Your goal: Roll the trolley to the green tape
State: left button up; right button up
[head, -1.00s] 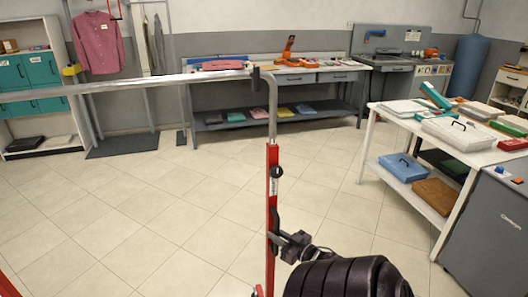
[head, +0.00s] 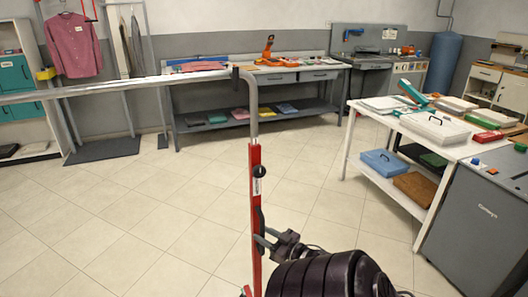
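The trolley shows as a red upright post (head: 256,190) with a bent grey metal rail (head: 150,82) running off to the left. The post stands upright near the middle of the head view; its lower end leaves the picture. My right gripper (head: 264,240) is at the post's lower part, by a black handle, and appears shut on it. The dark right arm hides part of the floor there. My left gripper is not in view. No green tape shows in this view.
A white table (head: 345,158) with boxes and a grey cabinet (head: 478,225) stand at the right. A grey workbench (head: 255,128) runs along the back wall. A clothes rack with a pink shirt (head: 74,45) is at the left. The tiled floor (head: 140,205) between is clear.

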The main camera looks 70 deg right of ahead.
jog(key=v, duration=0.7)
jog(key=shift+s+b, duration=0.2)
jog(key=shift+b, duration=0.2)
